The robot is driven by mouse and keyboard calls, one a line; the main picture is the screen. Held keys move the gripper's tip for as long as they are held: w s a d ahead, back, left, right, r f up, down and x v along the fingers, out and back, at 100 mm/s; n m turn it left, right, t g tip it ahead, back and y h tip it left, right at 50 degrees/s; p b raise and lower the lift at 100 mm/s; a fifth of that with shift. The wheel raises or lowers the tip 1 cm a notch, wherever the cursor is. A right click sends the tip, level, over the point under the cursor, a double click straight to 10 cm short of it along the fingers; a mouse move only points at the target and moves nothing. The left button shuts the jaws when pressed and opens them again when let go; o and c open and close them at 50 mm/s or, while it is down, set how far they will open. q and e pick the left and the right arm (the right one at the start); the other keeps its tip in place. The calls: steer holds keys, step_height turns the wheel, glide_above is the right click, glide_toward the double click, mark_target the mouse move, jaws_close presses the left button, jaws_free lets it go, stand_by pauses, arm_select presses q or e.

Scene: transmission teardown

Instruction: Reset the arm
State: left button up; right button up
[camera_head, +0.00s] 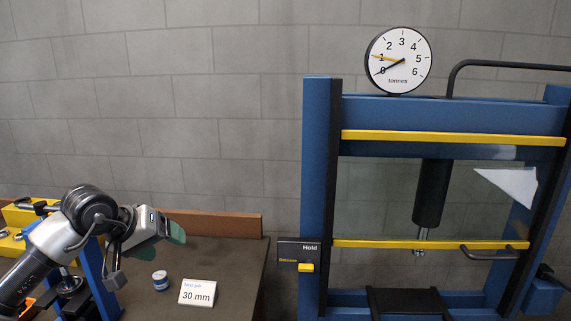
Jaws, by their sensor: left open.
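My left arm comes in from the lower left. My left gripper (174,232) is above the dark bench, with its jaws pointing right. It is open and I see nothing between its fingers. It is apart from the small blue and white tin (160,280) below it and from the white card (198,292) that reads 30 mm. My right gripper is not in view.
A blue press (322,180) with yellow bars, a clear guard and a dark ram (430,195) stands at right. A dial gauge (398,60) sits on top. A Hold panel (298,252) is on its left post. Yellow and blue equipment (30,218) is at far left.

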arm_select(q)
steer(key=s+d+r+n+t+h, duration=0.1)
steer(key=s+d+n+t+h, duration=0.25)
steer(key=d+n+h, duration=0.45)
steer(key=s+d+r+n+t+h, duration=0.1)
steer(key=s+d+n+t+h, duration=0.2)
steer(key=s+d+n+h, duration=0.55)
steer(key=s+a+f+m+t+y, duration=0.1)
steer(key=a+f+m+t+y, duration=0.1)
steer(key=a+f+m+y, duration=0.9)
steer(key=s+a+f+m+t+y, duration=0.1)
steer(key=a+f+m+y, duration=0.3)
steer(key=m+y, duration=1.3)
steer(key=s+d+f+n+g+h, duration=0.1)
steer(key=s+f+n+g+h, duration=0.25)
steer(key=s+f+g, duration=0.5)
steer(key=s+d+f+n+g+h, duration=0.2)
steer(key=s+f+n+g+h, duration=0.3)
steer(key=s, duration=0.7)
step_height(320, 180, down, 35)
steer(key=s+m+y+b, duration=0.1)
steer(key=y+b, duration=0.1)
steer(key=b, duration=0.4)
steer(key=s+a+f+g+b, duration=0.1)
steer(key=s+a+f+b, duration=0.2)
steer(key=s+f, duration=1.2)
step_height(320, 180, down, 3)
steer(key=shift+s+a+f+m+g+b, duration=0.2)
steer(key=shift+s+m+g+b, duration=0.15)
steer(key=shift+b, duration=0.35)
